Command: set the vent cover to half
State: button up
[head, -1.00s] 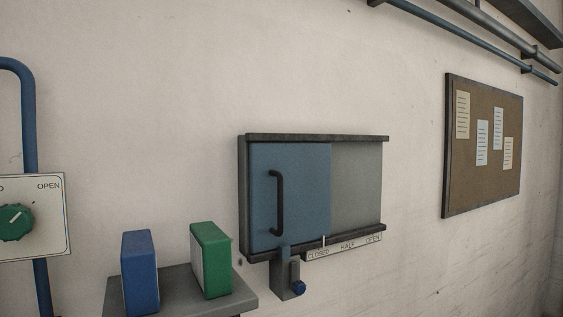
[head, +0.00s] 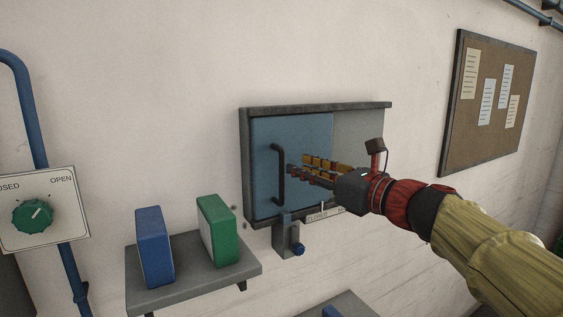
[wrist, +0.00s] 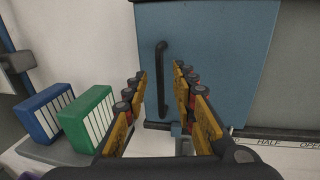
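The vent cover (head: 300,150) is a blue sliding panel with a dark vertical handle (head: 281,175), set in a dark-railed frame. It covers the left part of the frame, over the CLOSED end of the scale (head: 318,217); a grey panel (head: 358,135) shows at right. My gripper (head: 292,175) is in front of the cover, just right of the handle in the head view. In the wrist view its fingers (wrist: 160,82) are apart and empty, with the handle (wrist: 162,78) beyond and between them. Whether they touch the handle I cannot tell.
A small bracket with a blue knob (head: 298,249) sits below the cover's rail. A shelf (head: 195,270) at left holds a blue binder (head: 154,247) and a green binder (head: 218,231). A green dial (head: 33,216) is farther left. A cork board (head: 487,105) hangs at right.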

aim_at(283, 161)
jog(key=shift+p+x, duration=0.65)
jog(key=shift+x, duration=3.25)
jog(key=shift+f, duration=0.1)
jog(key=c, duration=0.4)
grip_shut()
